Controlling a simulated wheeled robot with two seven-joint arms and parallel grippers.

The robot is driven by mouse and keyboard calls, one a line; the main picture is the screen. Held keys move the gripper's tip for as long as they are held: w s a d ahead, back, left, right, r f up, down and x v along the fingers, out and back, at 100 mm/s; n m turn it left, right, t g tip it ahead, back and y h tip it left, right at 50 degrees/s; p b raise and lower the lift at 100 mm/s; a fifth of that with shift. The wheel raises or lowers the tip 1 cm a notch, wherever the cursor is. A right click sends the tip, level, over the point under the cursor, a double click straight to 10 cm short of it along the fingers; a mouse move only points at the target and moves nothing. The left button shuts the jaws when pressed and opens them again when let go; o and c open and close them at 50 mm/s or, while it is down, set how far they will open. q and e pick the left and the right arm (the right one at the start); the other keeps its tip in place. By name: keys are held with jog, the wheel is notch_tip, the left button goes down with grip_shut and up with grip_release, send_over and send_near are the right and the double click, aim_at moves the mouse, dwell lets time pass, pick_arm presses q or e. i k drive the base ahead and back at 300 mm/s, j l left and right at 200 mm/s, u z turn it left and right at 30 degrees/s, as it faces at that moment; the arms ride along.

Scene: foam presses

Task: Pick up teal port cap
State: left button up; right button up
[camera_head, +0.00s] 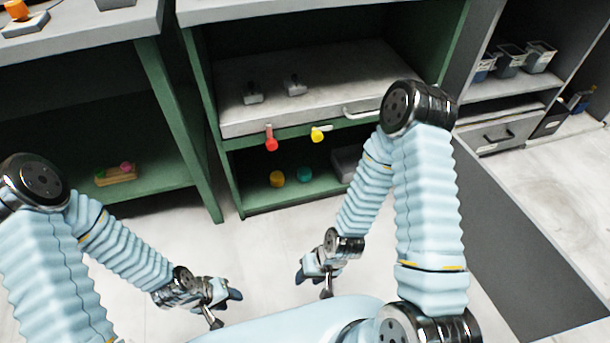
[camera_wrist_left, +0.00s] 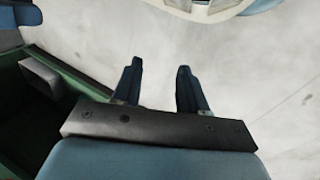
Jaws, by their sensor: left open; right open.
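The teal port cap (camera_head: 304,174) sits on the lower shelf of the middle green cabinet, just right of an orange-yellow cap (camera_head: 277,179). My left gripper (camera_head: 222,305) is open and empty over the floor, in front of the cabinet and well apart from the cap. In the left wrist view, its two fingers (camera_wrist_left: 156,88) stand apart with only pale floor between them. My right gripper (camera_head: 312,285) is open and empty, also over the floor in front of the cabinet and apart from the cap.
A red handle (camera_head: 271,138) and a yellow handle (camera_head: 319,134) stick out above the lower shelf. A grey drawer (camera_head: 300,90) lies over it. A grey box (camera_head: 346,162) stands right of the teal cap. The left cabinet's shelf holds a small block (camera_head: 116,175). The floor ahead is clear.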

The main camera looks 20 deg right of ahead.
aim_at(304, 173)
jog(key=i+l+z, duration=0.8)
jog(key=i+z, duration=0.25)
